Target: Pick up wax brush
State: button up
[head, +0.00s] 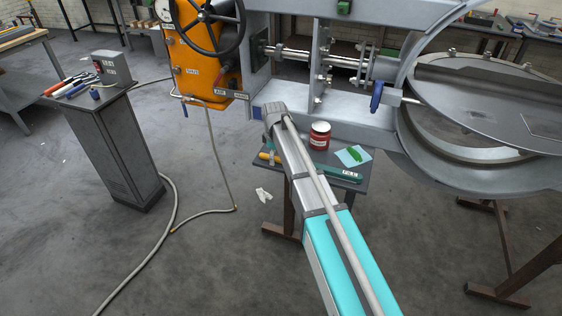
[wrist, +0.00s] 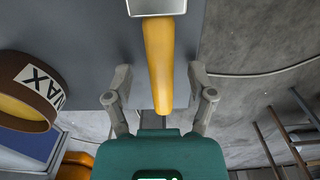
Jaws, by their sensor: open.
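A yellow handle with a metal ferrule at its far end, which looks like the wax brush, shows in the wrist view (wrist: 158,60). Its bristles are out of frame. My gripper (wrist: 160,76) is open, with one finger on each side of the handle and a gap on both sides. In the head view a bit of yellow, likely the same brush (head: 265,156), lies on the small table (head: 346,188) at the left of my arm. My arm hides the gripper and part of the brush there.
A brown tin marked WAX (wrist: 30,92) stands left of my gripper. A red jar (head: 319,136), a green piece on a blue cloth (head: 345,161) and a teal strip labelled FILE (head: 342,174) share the table. Large grey machine frame (head: 365,124) rises behind.

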grip_shut()
dwell(0.3)
jog(key=shift+r, duration=0.1)
jog(key=shift+r+p, duration=0.95)
jog(key=shift+p, duration=0.15)
jog(key=s+d+r+p, duration=0.2)
jog(key=s+r+p, duration=0.3)
jog(key=s, duration=0.1)
jog(key=s+d+r+p, duration=0.2)
jog(key=s+r+p, duration=0.3)
jog(key=s+r, duration=0.1)
jog(key=shift+s+d+p, duration=0.4)
jog(key=shift+s, duration=0.25)
